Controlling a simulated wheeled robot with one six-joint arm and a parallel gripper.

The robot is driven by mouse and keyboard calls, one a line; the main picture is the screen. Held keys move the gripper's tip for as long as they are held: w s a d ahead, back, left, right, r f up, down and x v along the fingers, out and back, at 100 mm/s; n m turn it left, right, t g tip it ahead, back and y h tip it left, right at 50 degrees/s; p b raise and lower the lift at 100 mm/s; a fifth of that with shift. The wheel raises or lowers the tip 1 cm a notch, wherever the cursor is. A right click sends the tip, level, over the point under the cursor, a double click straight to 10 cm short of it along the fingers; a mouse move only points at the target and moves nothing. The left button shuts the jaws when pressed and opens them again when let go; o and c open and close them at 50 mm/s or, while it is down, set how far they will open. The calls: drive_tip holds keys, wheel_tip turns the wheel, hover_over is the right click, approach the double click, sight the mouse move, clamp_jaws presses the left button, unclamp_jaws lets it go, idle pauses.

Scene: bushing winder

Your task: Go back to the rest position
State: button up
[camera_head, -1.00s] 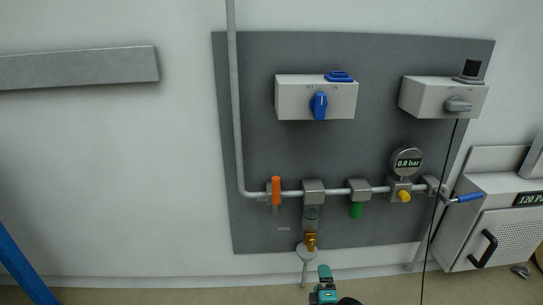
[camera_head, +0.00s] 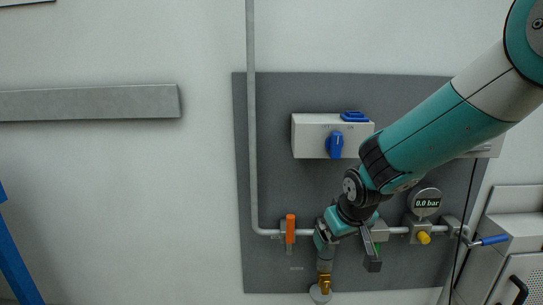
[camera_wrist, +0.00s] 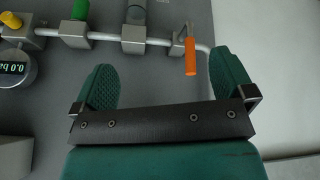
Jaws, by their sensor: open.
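My gripper (camera_head: 348,240) is in front of the lower middle of the grey wall panel, at the pipe line. In the wrist view my gripper (camera_wrist: 165,75) is open, with two green ridged pads wide apart and nothing between them. The orange valve handle (camera_head: 290,229) hangs left of the gripper; in the wrist view the orange handle (camera_wrist: 190,56) shows near the right pad, and contact cannot be told. My arm hides part of the pipe and the right-hand switch box.
The dark panel (camera_head: 262,150) carries a box with a blue knob (camera_head: 334,145), a gauge (camera_head: 426,202) reading 0.0 bar, a yellow knob (camera_head: 424,238) and a blue lever (camera_head: 494,240).

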drive_tip(key=s+r+n+g+y, duration=0.15)
drive_tip(key=s+r, duration=0.25)
drive_tip(key=s, duration=0.5)
drive_tip(key=s+r+g+y, duration=0.1)
drive_tip(key=s+r+g, duration=0.15)
drive_tip(key=s, duration=0.75)
drive_tip(key=s+r+n+g+y, duration=0.1)
drive_tip(key=s+r, duration=0.3)
drive_tip(key=s, duration=0.5)
wheel_tip(320, 180, up, 24)
drive_tip(key=p, duration=2.3)
drive_tip(key=shift+s+a+p, duration=0.2)
drive_tip(key=shift+s+p, duration=0.15)
drive_tip(key=shift+s, duration=0.05)
drive_tip(key=shift+f, duration=0.1)
